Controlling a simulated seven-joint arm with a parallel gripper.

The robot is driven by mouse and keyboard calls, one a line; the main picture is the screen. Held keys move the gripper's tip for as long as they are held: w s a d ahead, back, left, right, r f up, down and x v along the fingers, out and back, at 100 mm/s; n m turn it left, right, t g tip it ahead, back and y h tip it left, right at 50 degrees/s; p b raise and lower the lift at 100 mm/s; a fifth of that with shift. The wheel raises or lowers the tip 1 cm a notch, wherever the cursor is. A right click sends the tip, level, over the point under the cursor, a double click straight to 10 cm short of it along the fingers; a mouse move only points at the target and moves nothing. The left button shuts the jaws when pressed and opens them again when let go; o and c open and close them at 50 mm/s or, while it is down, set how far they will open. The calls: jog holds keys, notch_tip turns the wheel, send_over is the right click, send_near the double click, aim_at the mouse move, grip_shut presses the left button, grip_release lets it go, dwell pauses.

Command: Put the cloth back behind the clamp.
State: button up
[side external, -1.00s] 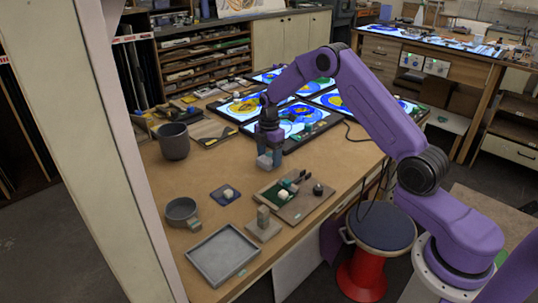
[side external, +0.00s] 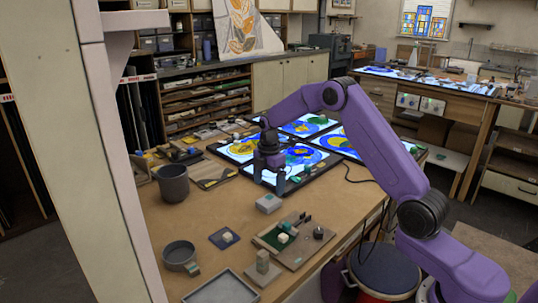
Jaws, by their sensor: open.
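My gripper (side external: 269,183) points down over the bench, its two fingers apart and nothing between them. Just below it, apart from the fingertips, a small light-grey block-like thing (side external: 269,203) lies on the wood; it may be the folded cloth, but it is too small to be sure. A wooden board (side external: 298,255) nearer the camera carries a green patch, a pale block and small dark fittings. I cannot tell which piece is the clamp.
A blue pad (side external: 224,238) holds a pale cube. A grey tray (side external: 222,291) lies at the front. Lit glass panels (side external: 305,126) fill the back. Bare wood surrounds the grey block.

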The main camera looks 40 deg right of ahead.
notch_tip(320, 180, up, 11)
jog(key=s+a+r+m, duration=0.3)
jog(key=s+a, duration=1.4)
jog(key=s, duration=0.1)
jog(key=s+d+f+m, duration=0.1)
jog(key=s+f, duration=0.1)
jog(key=s, duration=1)
jog(key=s+d+f+m, duration=0.1)
jog(key=s+d+f, duration=0.1)
jog(key=s, duration=1)
jog(key=shift+s+d, duration=0.3)
jog(key=shift+s, duration=0.05)
